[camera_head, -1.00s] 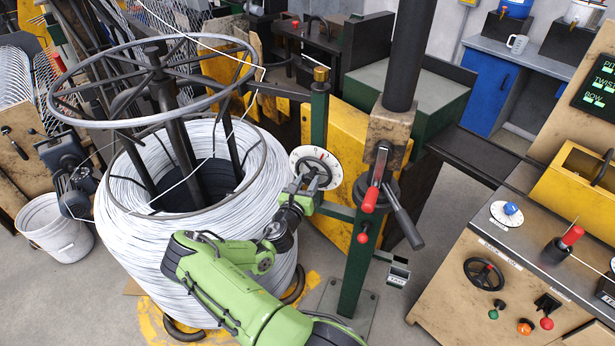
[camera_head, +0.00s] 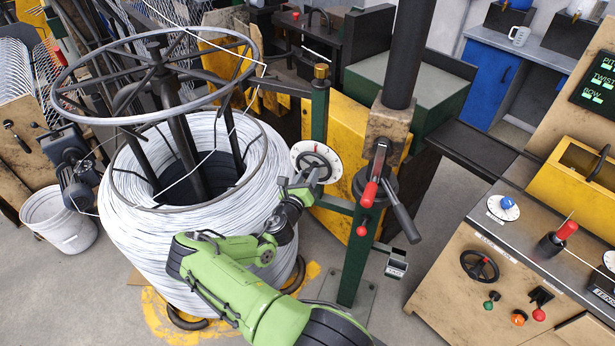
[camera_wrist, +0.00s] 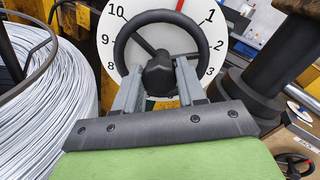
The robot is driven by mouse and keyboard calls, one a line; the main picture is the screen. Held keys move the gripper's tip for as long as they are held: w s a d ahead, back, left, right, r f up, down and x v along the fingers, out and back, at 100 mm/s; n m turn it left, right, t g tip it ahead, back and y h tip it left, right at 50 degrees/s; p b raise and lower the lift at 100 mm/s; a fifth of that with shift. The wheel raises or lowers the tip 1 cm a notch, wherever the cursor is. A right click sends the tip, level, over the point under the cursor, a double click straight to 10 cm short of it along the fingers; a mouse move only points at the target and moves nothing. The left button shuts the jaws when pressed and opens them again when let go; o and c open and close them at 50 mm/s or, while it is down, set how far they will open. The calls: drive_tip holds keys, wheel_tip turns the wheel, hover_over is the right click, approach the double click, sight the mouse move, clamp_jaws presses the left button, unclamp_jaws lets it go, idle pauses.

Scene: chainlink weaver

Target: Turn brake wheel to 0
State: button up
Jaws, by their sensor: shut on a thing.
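The brake wheel (camera_wrist: 121,45) is a dark handwheel with a round hub and a spoke, in front of a white round dial (camera_wrist: 108,34). In the wrist view the dial shows 10, 9 and 8 on the left and 1, 2 and 3 on the right, with a short red mark near the top edge. The top of the dial is cut off there. In the head view the wheel (camera_head: 316,157) and dial (camera_head: 335,168) sit on the green post beside the wire coil. My gripper (camera_wrist: 160,80) is shut on the wheel at its hub, reaching from below.
A red-handled lever (camera_head: 371,190) is just right of the dial. A control bench (camera_head: 440,270) with knobs stands further right. Floor shows between post and bench.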

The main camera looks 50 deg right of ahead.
drive_tip(key=shift+f, duration=0.1)
drive_tip(key=o, duration=1.1)
drive_tip(key=shift+c, duration=0.2)
drive_tip(key=shift+a, duration=0.1)
drive_tip(key=b+v, duration=0.1)
drive_tip(key=v, duration=1.4)
drive_tip(key=shift+a+b, duration=0.3)
drive_tip(key=shift+b, duration=0.05)
drive_tip(key=shift+s, duration=0.1)
